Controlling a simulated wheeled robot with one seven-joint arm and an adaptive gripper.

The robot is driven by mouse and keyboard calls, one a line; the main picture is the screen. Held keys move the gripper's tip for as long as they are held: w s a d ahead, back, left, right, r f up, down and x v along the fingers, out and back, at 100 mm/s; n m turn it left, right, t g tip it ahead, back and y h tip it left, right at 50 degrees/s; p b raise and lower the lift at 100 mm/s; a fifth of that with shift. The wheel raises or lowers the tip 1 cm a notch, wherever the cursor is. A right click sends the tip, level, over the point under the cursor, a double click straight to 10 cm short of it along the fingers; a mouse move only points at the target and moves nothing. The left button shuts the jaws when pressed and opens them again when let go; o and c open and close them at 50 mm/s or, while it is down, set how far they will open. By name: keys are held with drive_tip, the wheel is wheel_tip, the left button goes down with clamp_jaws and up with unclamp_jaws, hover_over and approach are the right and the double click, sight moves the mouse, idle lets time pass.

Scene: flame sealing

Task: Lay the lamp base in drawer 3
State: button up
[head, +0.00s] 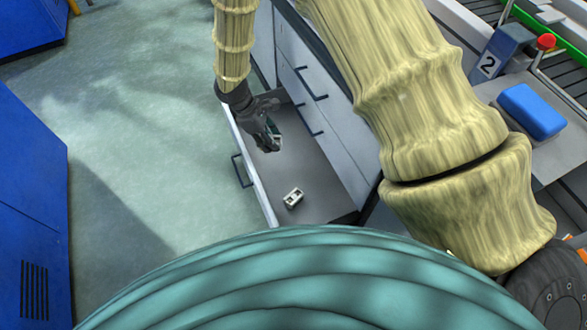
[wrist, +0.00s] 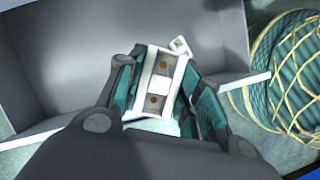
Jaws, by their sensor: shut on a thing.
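My gripper (head: 270,142) reaches down into an open drawer (head: 325,180). It is shut on a small white part with two brass-coloured spots, the lamp base (wrist: 158,84), seen clearly between the fingers in the wrist view. In the head view the fingers mostly hide this part. A second small white part (head: 293,198) lies on the drawer floor, nearer my body; it also shows beyond the held one in the wrist view (wrist: 180,45). I cannot tell whether the held part touches the drawer floor. No number shows on the drawer.
The cabinet's closed drawer fronts with dark handles (head: 311,84) stand right of the open drawer. A blue cabinet (head: 30,200) stands at the left. Most of the drawer floor is bare.

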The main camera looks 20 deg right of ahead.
drive_tip(key=w+d+f+n+t+b, duration=0.25)
drive_tip(key=f+n+b, duration=0.25)
drive_tip(key=f+b, duration=0.65)
drive_tip(key=b, duration=0.6)
approach(285, 174)
drive_tip(key=shift+n+h, duration=0.3)
drive_tip(key=shift+n, duration=0.1)
drive_tip(key=x, duration=0.5)
drive_tip(key=shift+w+a+f, duration=0.1)
drive_tip(key=shift+f, duration=0.3)
drive_tip(key=shift+r, duration=0.1)
drive_tip(key=o, duration=1)
drive_tip(key=shift+o, duration=0.2)
drive_tip(key=p+v, duration=0.5)
drive_tip(key=v, duration=0.7)
drive_tip(key=shift+w, duration=0.15)
